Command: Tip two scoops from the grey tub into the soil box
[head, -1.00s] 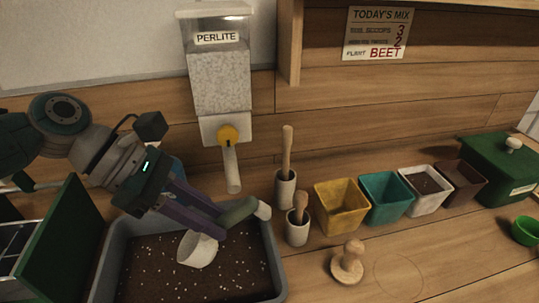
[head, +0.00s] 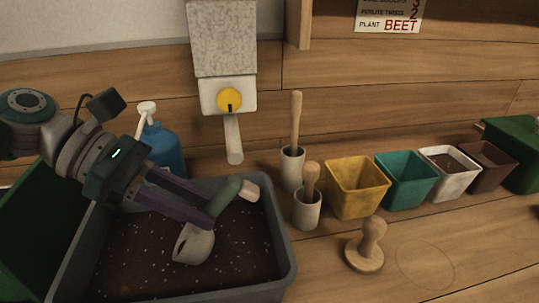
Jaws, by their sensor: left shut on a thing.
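A large grey tub (head: 283,235) of dark soil with white specks stands at the lower left. My left gripper (head: 212,212) is over it, its purple fingers shut on the green handle of a scoop (head: 197,244). The scoop's pale cup is tilted over or against the soil; I cannot tell if they touch or what the cup holds. The handle's white end points up to the right. No container is plainly marked as the soil box. A white pot (head: 436,184) with soil in it stands at the right. My right gripper is not in view.
A perlite dispenser (head: 221,50) with a yellow knob hangs behind the tub. A blue bottle (head: 165,150) stands behind the left arm. Yellow (head: 357,205), teal (head: 405,195) and brown pots, two cups with wooden tools and a wooden stamp (head: 368,250) stand right. The front right table is clear.

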